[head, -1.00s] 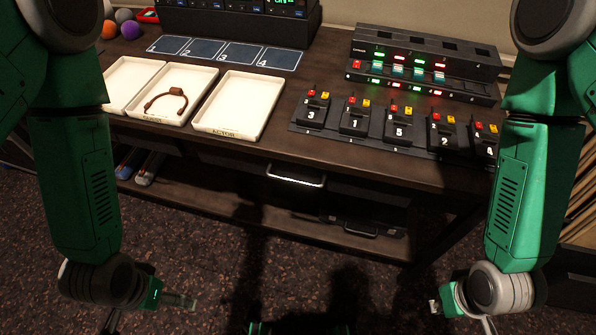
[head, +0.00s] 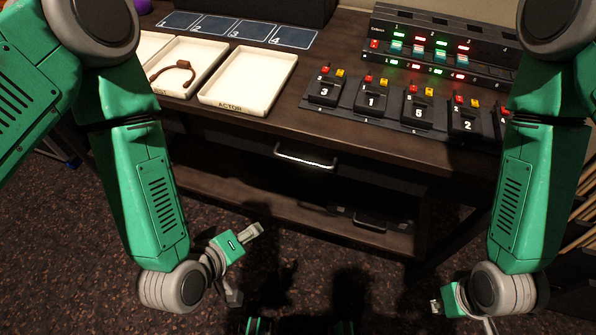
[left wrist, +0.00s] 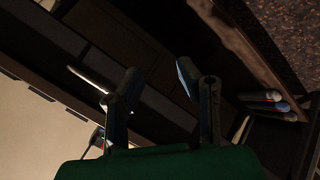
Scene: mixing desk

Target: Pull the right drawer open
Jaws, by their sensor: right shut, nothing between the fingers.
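The drawer front (head: 352,178) under the desk top is dark and looks closed. Its silver bar handle (head: 306,159) shows in the head view, and a bright handle (left wrist: 87,79) shows left of the fingers in the left wrist view. My left gripper (head: 246,264) is open and empty, below and left of the handle in the head view and apart from it. Its two spread fingers (left wrist: 158,74) show in the left wrist view. My right gripper (head: 460,315) is low at the right, shut and empty, away from the drawer; its fingers are partly hidden.
The desk top holds white trays (head: 250,80), one with a brown cord, numbered black modules (head: 372,100) and a lit rack (head: 430,50). A lower shelf (head: 240,200) holds a dark case (head: 370,222). Microphones (left wrist: 262,97) show in the left wrist view. The floor in front is clear.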

